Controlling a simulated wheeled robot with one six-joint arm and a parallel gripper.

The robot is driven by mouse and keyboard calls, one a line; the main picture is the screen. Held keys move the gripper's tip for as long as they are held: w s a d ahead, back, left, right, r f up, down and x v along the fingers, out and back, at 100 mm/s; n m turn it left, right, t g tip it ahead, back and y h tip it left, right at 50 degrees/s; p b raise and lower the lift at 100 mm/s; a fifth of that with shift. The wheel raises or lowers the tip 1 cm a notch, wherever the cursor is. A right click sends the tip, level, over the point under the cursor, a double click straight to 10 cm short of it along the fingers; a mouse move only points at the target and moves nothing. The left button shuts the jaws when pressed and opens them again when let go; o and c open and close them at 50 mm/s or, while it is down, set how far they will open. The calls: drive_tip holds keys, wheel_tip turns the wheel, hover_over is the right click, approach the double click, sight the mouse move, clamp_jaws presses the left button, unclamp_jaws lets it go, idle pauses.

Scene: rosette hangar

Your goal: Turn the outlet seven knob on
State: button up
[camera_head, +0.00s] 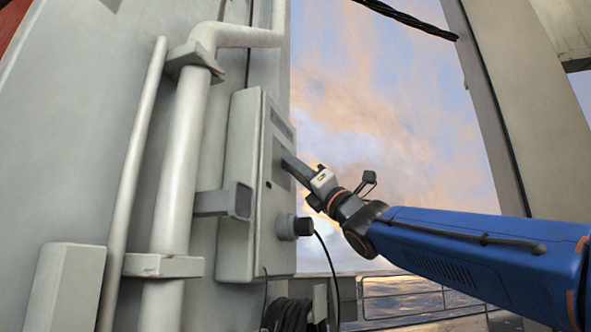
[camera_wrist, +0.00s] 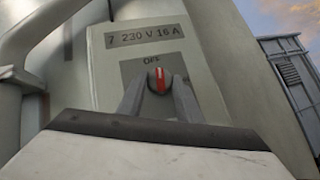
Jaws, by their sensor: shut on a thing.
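The outlet seven knob (camera_wrist: 159,80) is a round dark knob with a red pointer bar, seen in the wrist view. It sits on a grey plate just under the word OFF, and the red bar stands roughly upright toward that word. A label above it (camera_wrist: 146,35) reads 7 230 V 16 A. My gripper (camera_wrist: 158,92) is shut on the knob, one finger on either side. In the head view my gripper (camera_head: 292,164) reaches the front of the grey outlet box (camera_head: 254,130), and its fingers hide the knob there.
A round socket with a black cable (camera_head: 294,226) sits low on the box. Pipes (camera_head: 180,160) and a square bracket end (camera_head: 232,201) stand left of it. Coiled hose (camera_head: 288,314) lies below. Open sky and a railing (camera_head: 410,300) are beyond.

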drive_tip(key=m+t+h, duration=0.1)
drive_tip(key=m+h, duration=0.2)
drive_tip(key=m+t+h, duration=0.1)
drive_tip(key=m+h, duration=0.2)
drive_tip(key=m, duration=0.1)
drive_tip(key=m+t+h, duration=0.1)
drive_tip(key=m+h, duration=0.2)
drive_tip(key=m, duration=0.1)
drive_tip(key=shift+s+r, duration=0.35)
drive_tip(key=shift+r, duration=0.05)
drive_tip(key=shift+a+m+h, duration=0.15)
drive_tip(key=shift+m+h, duration=0.15)
drive_tip(key=shift+m, duration=0.3)
drive_tip(key=shift+s+r+m+g+h, duration=0.1)
drive_tip(key=shift+r+m+g+h, duration=0.1)
drive_tip(key=shift+m+g+h, duration=0.75)
drive_tip(key=shift+w+r+m+g+h, duration=0.15)
drive_tip(key=shift+m+g+h, duration=0.25)
drive_tip(key=shift+m, duration=0.9)
drive_tip(key=shift+s+r+m+g+h, duration=0.2)
drive_tip(key=shift+m+g+h, duration=0.35)
drive_tip(key=shift+m+g, duration=0.45)
drive_tip(key=shift+m, duration=0.25)
